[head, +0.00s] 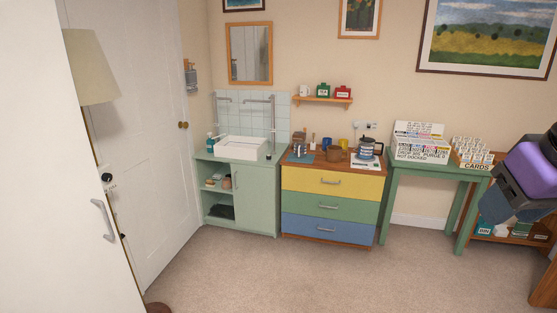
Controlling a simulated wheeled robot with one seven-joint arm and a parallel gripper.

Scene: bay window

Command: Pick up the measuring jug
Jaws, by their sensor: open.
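Several small vessels stand on the wooden top of a chest of drawers (331,206) by the back wall. Another is a greyish vessel (299,149) at the left. They are small and far away, and I cannot tell for sure which one is the measuring jug. A purple and dark part of my arm shows at the right edge, well in front of the chest. I do not make out my gripper's fingers.
A green cabinet with a white basin (241,147) stands left of the chest. A green table (433,171) with card boxes stands right of it. A white door panel (40,200) fills the near left. The carpet (300,275) before the chest is clear.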

